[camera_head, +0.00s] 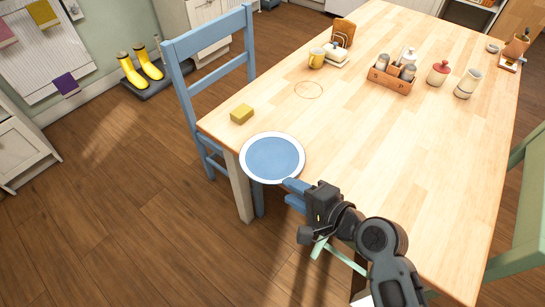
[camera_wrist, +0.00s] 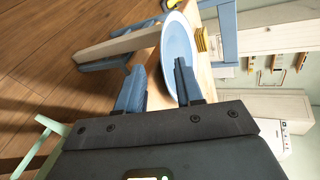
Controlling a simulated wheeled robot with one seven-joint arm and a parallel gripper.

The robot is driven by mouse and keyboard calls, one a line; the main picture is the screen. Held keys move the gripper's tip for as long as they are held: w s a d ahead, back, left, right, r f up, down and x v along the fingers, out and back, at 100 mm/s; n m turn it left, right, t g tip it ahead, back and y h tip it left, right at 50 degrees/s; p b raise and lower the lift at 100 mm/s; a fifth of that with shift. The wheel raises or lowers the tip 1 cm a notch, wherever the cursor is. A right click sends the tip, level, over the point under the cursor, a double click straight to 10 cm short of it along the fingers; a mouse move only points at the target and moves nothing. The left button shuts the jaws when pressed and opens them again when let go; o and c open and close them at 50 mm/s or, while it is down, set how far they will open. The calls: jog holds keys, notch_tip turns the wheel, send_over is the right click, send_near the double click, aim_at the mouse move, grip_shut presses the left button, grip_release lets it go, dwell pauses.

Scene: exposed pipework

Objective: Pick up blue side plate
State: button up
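The blue side plate (camera_head: 272,158), with a white rim, lies at the near left corner of the wooden table (camera_head: 420,170) and appears to overhang the edge. My gripper (camera_head: 297,193) is beside the plate's near right rim. In the wrist view, the plate (camera_wrist: 178,50) shows nearly edge-on beyond my gripper (camera_wrist: 160,80). The two blue fingers are apart, with nothing clamped between them. One finger covers part of the plate. I cannot tell whether a finger touches the rim.
A yellow sponge (camera_head: 242,114) lies close behind the plate. A blue chair (camera_head: 210,80) stands at the table's left side, and a green chair (camera_head: 525,200) at the right. A condiment caddy (camera_head: 390,80), yellow mug (camera_head: 317,58) and jars stand farther back. The table's middle is clear.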

jog(key=x, duration=0.5)
jog(key=shift+w+d, duration=0.15)
jog(key=shift+c, duration=0.3)
grip_shut()
jog(key=shift+r, duration=0.1)
